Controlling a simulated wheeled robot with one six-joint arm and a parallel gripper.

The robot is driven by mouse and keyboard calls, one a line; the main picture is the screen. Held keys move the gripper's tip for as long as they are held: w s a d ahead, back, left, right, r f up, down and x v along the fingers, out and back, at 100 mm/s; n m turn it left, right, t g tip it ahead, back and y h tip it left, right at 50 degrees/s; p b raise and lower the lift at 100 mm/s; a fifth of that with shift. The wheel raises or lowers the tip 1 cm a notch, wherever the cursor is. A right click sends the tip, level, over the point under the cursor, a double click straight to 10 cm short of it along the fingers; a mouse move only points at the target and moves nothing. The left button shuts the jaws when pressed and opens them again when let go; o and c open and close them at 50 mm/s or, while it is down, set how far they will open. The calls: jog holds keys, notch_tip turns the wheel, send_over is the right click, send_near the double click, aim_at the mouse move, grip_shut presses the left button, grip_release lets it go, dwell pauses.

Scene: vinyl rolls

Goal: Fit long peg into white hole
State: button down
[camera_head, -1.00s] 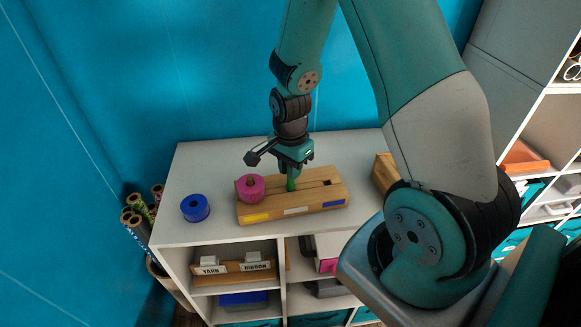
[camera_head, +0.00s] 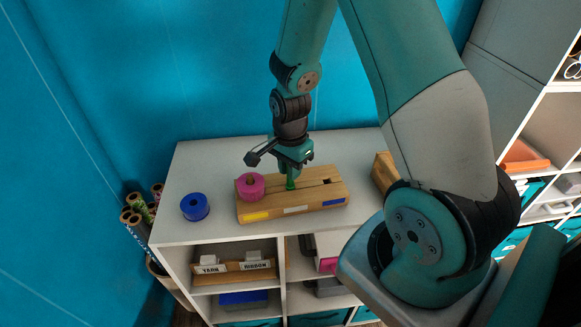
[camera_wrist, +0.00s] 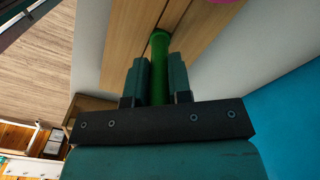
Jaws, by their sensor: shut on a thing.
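My gripper (camera_head: 291,172) is shut on a green peg (camera_head: 290,185) above the middle of a wooden block (camera_head: 318,189). The peg points down at the block, over the white-marked position; its lower end meets the block's top there, but I cannot tell how deep it sits. In the wrist view the green peg (camera_wrist: 159,65) stands between the two fingers, its far end against the wood. The block's front has yellow, white (camera_head: 296,210) and blue labels. A pink roll (camera_head: 250,186) stands at the yellow end. A dark hole (camera_head: 327,181) shows open at the blue end.
A blue roll (camera_head: 195,207) lies on the white cabinet top (camera_head: 215,160), left of the block. Another wooden piece (camera_head: 384,172) stands to the right, partly behind my arm. Upright rolls (camera_head: 140,212) stand beside the cabinet at left. The blue wall is behind.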

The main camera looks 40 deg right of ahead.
jog(key=shift+s+f, duration=0.1)
jog(key=shift+f, duration=0.05)
jog(key=shift+c, duration=2.4)
grip_release()
jog(key=shift+r+p, duration=3.05)
jog(key=shift+r, duration=0.55)
